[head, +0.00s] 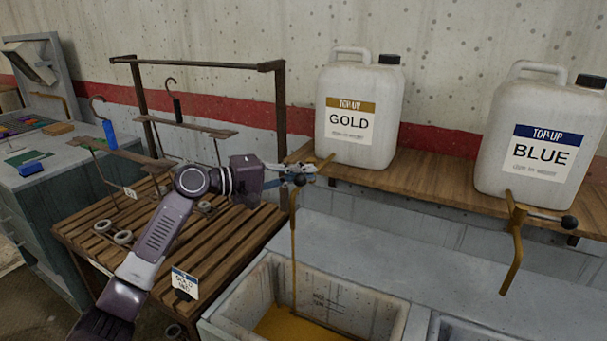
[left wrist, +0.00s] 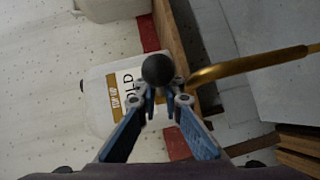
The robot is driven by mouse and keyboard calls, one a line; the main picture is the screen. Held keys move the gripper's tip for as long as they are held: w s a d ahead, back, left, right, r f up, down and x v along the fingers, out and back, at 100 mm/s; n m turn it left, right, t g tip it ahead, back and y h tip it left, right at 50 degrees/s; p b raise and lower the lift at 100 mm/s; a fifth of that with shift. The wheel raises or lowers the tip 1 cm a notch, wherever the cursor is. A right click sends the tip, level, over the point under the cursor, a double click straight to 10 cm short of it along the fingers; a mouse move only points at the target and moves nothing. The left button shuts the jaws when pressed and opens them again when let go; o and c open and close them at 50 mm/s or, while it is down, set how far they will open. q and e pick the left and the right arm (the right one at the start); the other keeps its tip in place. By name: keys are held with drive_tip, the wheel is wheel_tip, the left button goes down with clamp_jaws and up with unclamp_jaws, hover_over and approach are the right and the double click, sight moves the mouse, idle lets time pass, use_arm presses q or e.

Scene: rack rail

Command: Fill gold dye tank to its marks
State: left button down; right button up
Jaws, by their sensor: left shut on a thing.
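The white jug labelled GOLD (head: 358,112) stands on the wall shelf. Its brass tap (head: 294,222) hangs over the tank. My left gripper (head: 298,178) is shut on the tap's lever, just by its black ball knob. In the left wrist view, the knob (left wrist: 157,70) sits at the fingertips (left wrist: 160,98), with the brass pipe (left wrist: 250,67) to the right. A thin gold line runs from the spout down into the grey tank (head: 380,312). Gold dye (head: 298,327) lies in the tank, its surface appearing below the dark marks (head: 322,300) on the inner wall. My right gripper is out of view.
A white BLUE jug (head: 538,130) with its own brass tap (head: 516,240) stands to the right on the shelf (head: 430,172). A slatted wooden rack (head: 215,245) with a hanging frame is at left. A grey bench (head: 40,190) stands farther left.

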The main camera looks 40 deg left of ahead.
use_arm(q)
drive_tip(key=c, duration=2.1)
unclamp_jaws()
drive_tip(key=shift+s+d+f, duration=0.1)
drive_tip(key=shift+d, duration=0.1)
drive_tip(key=shift+v, duration=4.1)
